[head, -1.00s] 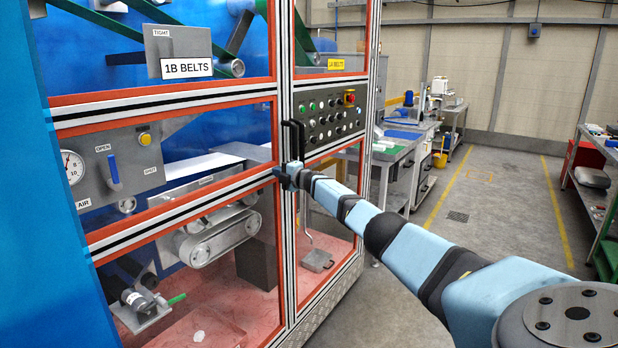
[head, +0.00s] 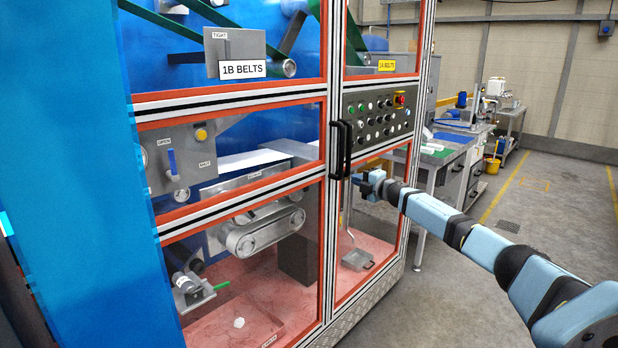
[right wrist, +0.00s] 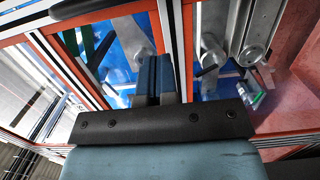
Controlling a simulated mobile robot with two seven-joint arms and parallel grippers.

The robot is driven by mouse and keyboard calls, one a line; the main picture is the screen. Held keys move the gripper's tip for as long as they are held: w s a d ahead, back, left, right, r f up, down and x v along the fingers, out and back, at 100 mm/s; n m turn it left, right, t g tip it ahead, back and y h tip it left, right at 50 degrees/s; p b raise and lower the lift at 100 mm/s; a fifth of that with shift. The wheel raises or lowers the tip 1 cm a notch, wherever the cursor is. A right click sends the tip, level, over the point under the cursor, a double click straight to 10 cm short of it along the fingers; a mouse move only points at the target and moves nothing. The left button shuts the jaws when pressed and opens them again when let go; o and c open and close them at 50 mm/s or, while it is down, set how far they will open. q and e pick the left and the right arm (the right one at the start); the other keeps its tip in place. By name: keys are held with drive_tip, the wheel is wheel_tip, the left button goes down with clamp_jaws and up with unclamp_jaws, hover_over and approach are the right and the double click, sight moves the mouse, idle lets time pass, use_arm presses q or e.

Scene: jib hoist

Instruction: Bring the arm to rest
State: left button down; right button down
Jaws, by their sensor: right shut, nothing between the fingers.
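My right arm (head: 470,235) reaches in from the lower right in the head view, stretched out toward the machine front. Its gripper (head: 358,177) is shut and empty, just right of and below the black door handles (head: 341,148). I cannot tell whether it touches the frame. In the right wrist view the gripper's fingers (right wrist: 155,75) lie close together, pointing at the orange-edged door panels. My left gripper is not in view.
The machine (head: 240,190) has clear doors that appear closed, with orange and silver frames. A control panel (head: 379,112) is above the gripper. Workbenches (head: 455,150) stand behind at the right. The grey floor (head: 545,215) is open at the right.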

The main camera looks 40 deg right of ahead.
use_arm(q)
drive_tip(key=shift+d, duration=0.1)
